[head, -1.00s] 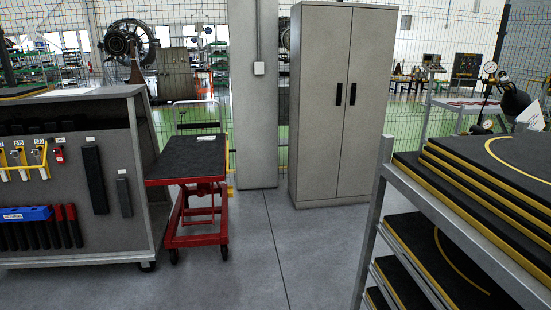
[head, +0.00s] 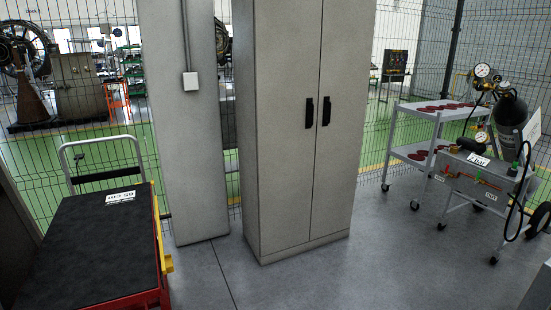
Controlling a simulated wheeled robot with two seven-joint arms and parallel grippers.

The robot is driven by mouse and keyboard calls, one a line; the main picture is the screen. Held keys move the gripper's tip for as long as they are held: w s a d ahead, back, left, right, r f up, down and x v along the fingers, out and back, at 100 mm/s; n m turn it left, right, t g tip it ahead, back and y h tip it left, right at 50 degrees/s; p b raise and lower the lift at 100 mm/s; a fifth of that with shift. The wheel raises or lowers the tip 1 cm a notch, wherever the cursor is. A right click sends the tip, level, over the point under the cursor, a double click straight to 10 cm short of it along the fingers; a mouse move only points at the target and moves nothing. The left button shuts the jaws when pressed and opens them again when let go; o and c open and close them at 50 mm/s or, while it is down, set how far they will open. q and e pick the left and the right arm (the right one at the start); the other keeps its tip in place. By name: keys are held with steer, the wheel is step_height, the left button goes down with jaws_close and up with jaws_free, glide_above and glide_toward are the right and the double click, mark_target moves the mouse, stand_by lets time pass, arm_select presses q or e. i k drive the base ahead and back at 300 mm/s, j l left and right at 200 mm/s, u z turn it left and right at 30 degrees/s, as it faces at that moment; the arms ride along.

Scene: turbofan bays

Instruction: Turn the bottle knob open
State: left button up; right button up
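A dark gas bottle (head: 511,122) stands on a grey wheeled cart (head: 476,178) at the right of the head view. Round pressure gauges (head: 482,71) and fittings sit at its top left. The bottle's knob is too small to tell apart clearly among the fittings at the top. A black hose hangs down the cart's right side. A white sheet or tag covers part of the bottle's right side. Neither of my grippers is in view.
A tall grey cabinet (head: 290,130) stands in the middle beside a pillar (head: 185,120). A red lift cart (head: 85,250) with a black top is at the lower left. A grey shelf trolley (head: 415,155) is behind the bottle cart. Floor (head: 370,260) before the cabinet is clear.

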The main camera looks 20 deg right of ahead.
mark_target(505, 84)
steer(key=i+l+z, duration=0.2)
steer(key=i+z, duration=0.55)
steer(key=i, duration=0.25)
steer(key=i+z, duration=0.4)
steer(key=i+j+z, duration=0.35)
steer(key=i, duration=0.25)
steer(key=i+l+z, duration=0.3)
steer(key=i+z, duration=0.15)
steer(key=i, duration=0.5)
steer(key=i+z, duration=0.45)
steer(key=i, duration=0.55)
steer(key=i+l+u, duration=0.2)
steer(key=i+l, duration=0.7)
steer(key=l, duration=0.1)
